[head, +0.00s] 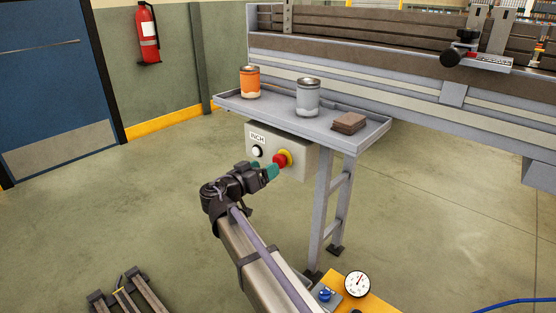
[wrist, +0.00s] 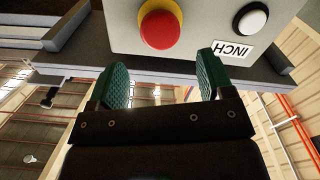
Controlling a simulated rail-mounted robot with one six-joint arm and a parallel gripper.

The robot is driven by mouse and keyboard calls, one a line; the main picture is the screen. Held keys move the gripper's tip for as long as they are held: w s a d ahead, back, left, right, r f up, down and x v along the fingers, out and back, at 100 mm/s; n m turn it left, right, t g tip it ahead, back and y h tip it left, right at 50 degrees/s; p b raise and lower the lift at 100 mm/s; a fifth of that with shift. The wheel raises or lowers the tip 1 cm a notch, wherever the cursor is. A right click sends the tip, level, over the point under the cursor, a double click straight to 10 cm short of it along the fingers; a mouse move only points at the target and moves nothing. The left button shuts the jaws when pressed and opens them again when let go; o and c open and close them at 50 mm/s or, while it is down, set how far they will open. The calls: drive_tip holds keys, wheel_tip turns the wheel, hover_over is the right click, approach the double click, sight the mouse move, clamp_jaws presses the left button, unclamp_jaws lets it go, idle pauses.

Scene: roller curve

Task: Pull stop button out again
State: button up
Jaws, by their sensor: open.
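The red stop button (head: 280,160) with its yellow collar sits on the front of a grey control box (head: 302,165) under the tray. In the wrist view the red button (wrist: 160,29) shows upside down, beyond and above the gap between my fingers. My gripper (head: 269,172) has green fingers and is just in front of the box, close to the button. In the wrist view my gripper (wrist: 162,75) is open with nothing between its fingers. Whether the button is pressed in or out cannot be told.
A white button (head: 257,152) and an INCH label (wrist: 231,53) are on the same box. The tray (head: 228,101) above holds an orange can (head: 250,83), a grey can (head: 307,97) and brown pads (head: 349,122). A table leg (head: 320,210) stands to the right.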

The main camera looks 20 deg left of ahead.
drive_tip(key=x, duration=0.7)
drive_tip(key=shift+w, duration=0.15)
drive_tip(key=shift+c, duration=0.4)
drive_tip(key=c, duration=0.9)
drive_tip(key=shift+s+a, duration=0.3)
drive_tip(key=shift+s, duration=0.3)
drive_tip(key=shift+c, duration=0.2)
drive_tip(key=o, duration=1)
approach(279, 159)
drive_tip(key=shift+s+a+f, duration=0.35)
drive_tip(key=shift+a+f, duration=0.15)
drive_tip(key=shift+a, duration=0.15)
